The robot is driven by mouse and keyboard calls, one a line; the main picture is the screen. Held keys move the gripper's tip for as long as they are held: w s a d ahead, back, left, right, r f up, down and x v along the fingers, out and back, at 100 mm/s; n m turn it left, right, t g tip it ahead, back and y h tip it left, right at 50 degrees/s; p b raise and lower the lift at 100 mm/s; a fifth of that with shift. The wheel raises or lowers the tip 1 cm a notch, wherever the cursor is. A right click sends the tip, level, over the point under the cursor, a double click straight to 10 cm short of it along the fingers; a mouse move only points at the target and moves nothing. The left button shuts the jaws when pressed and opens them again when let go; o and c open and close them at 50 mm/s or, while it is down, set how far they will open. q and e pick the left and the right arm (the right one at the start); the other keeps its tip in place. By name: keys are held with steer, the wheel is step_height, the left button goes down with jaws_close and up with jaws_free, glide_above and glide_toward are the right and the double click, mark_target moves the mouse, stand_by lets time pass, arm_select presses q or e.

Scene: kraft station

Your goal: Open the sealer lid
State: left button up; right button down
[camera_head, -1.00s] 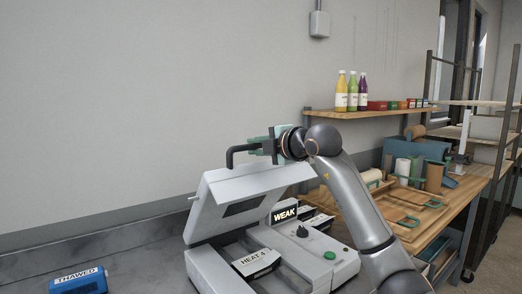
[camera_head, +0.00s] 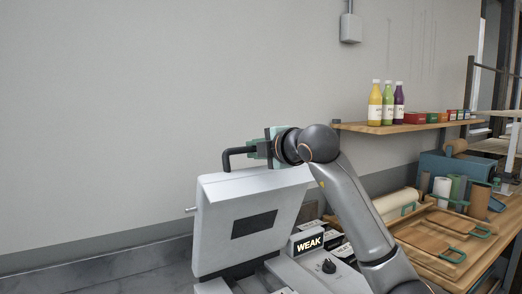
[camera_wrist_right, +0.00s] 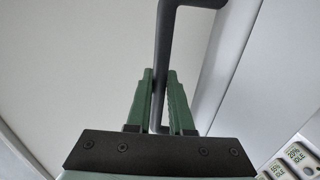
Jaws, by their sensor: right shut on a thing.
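The sealer (camera_head: 335,282) is a light grey machine at the lower middle of the head view. Its lid (camera_head: 218,212) stands raised and tilted back, with a dark rectangular window in it. A black bar handle (camera_head: 232,158) is at the lid's top edge. My right gripper (camera_head: 254,150) is shut on this handle. In the right wrist view the green fingers (camera_wrist_right: 160,100) close on both sides of the black handle bar (camera_wrist_right: 163,50). My right arm hides part of the sealer's right side. My left gripper is not in view.
A "WEAK" label (camera_head: 309,244) and a black knob (camera_head: 326,266) are on the sealer. A wooden bench (camera_head: 475,262) with boards and rolls is on the right. A wall shelf (camera_head: 405,126) above it holds bottles and small boxes. The grey wall behind the lid is bare.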

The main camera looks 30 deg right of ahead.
steer(key=shift+w, duration=0.15)
stand_by(0.3)
steer(key=c, duration=0.8)
jaws_free()
steer(key=shift+s, duration=0.45)
steer(key=b+v, duration=0.3)
steer(key=v, duration=0.8)
steer(key=shift+s+d+r, duration=0.1)
steer(key=shift+s, duration=0.25)
